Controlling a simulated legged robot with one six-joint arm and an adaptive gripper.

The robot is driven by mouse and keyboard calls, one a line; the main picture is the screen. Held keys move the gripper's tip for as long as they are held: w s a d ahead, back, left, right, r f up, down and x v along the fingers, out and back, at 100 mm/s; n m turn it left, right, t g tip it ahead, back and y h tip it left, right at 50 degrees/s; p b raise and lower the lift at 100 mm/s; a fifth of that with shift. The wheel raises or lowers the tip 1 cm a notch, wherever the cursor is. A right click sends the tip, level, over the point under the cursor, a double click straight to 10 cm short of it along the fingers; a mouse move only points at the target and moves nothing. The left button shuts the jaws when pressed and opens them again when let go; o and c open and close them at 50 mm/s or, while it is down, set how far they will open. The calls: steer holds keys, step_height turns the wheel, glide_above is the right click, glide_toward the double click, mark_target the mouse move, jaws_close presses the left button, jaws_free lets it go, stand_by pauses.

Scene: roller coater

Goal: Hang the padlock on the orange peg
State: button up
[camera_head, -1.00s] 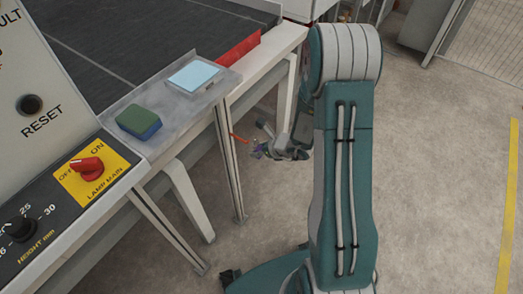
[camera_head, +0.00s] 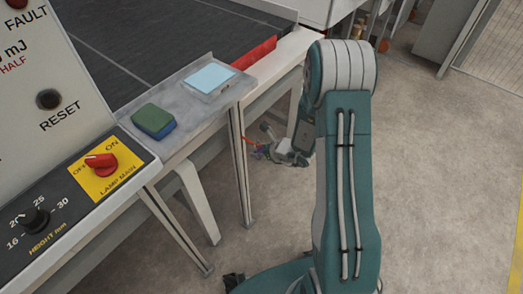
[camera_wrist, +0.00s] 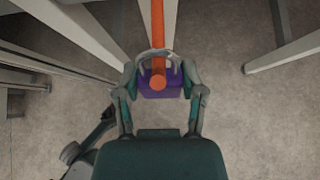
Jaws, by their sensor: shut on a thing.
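The orange peg (camera_wrist: 157,25) comes down from the top in the wrist view, with its round end in front of the padlock's body. In the head view a small part of the peg (camera_head: 248,142) shows by the table leg. The padlock has a purple body (camera_wrist: 146,92) and a grey shackle. The shackle's arch seems to cross over the peg, so the peg appears to run through it; the exact contact is unclear. My gripper (camera_wrist: 160,84) is shut on the padlock's body, one finger on each side. In the head view my gripper (camera_head: 264,152) is small and partly hidden.
The machine's table leg (camera_head: 240,165) stands close beside my gripper. A control panel (camera_head: 70,190) and a ledge with a green and blue sponge (camera_head: 154,121) are at the left. Open floor (camera_head: 440,180) lies to the right.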

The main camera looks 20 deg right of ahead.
steer(key=shift+w+a+f+t+y, duration=0.4)
steer(key=shift+w+a+t, duration=0.15)
steer(key=shift+w, duration=0.2)
steer(key=shift+w+a+f+t+y, duration=0.25)
steer(key=shift+w+a+t+y, duration=0.25)
steer(key=shift+w, duration=0.2)
steer(key=o, duration=1.2)
steer(key=shift+s+d+f+v, duration=0.2)
steer(key=shift+f+v, duration=0.4)
steer(key=shift+v, duration=2.75)
steer(key=shift+s+d+f+v, duration=0.15)
steer(key=shift+f+v, duration=0.45)
steer(key=shift+v, duration=2.8)
steer(key=shift+s+d+f+v, duration=0.1)
steer(key=shift+s+f+v, duration=0.35)
steer(key=shift+v, duration=2.9)
steer(key=shift+w+f, duration=0.1)
steer(key=shift+w, duration=0.1)
